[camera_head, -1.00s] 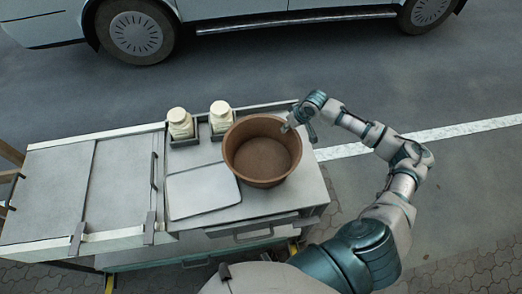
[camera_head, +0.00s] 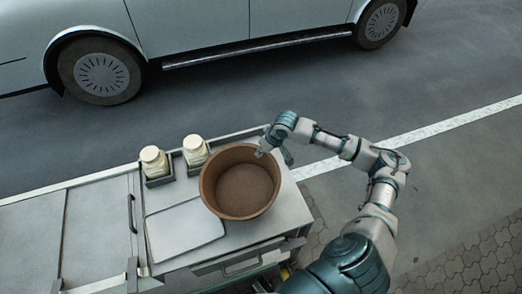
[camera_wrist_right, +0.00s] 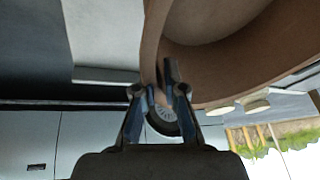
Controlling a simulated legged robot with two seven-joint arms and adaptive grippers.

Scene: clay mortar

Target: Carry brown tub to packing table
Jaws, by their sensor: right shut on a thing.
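The brown tub (camera_head: 243,190) is round and open-topped, and looks empty. In the head view it appears over the right end of a grey metal cart top (camera_head: 290,215). I cannot tell whether its base touches the surface. My right gripper (camera_head: 265,150) is at the tub's upper right rim. In the right wrist view the tub wall (camera_wrist_right: 215,75) fills the upper right, and the right gripper (camera_wrist_right: 165,90) is shut with its fingers on either side of the rim. My left gripper is not in view. The tub's underside is hidden.
Two cream jars (camera_head: 154,160) (camera_head: 195,149) stand in dark holders behind the tub. A flat pale tray (camera_head: 184,232) lies left of it. A light-coloured vehicle (camera_head: 230,30) stands across the road. Open pavement (camera_head: 460,190) lies to the right.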

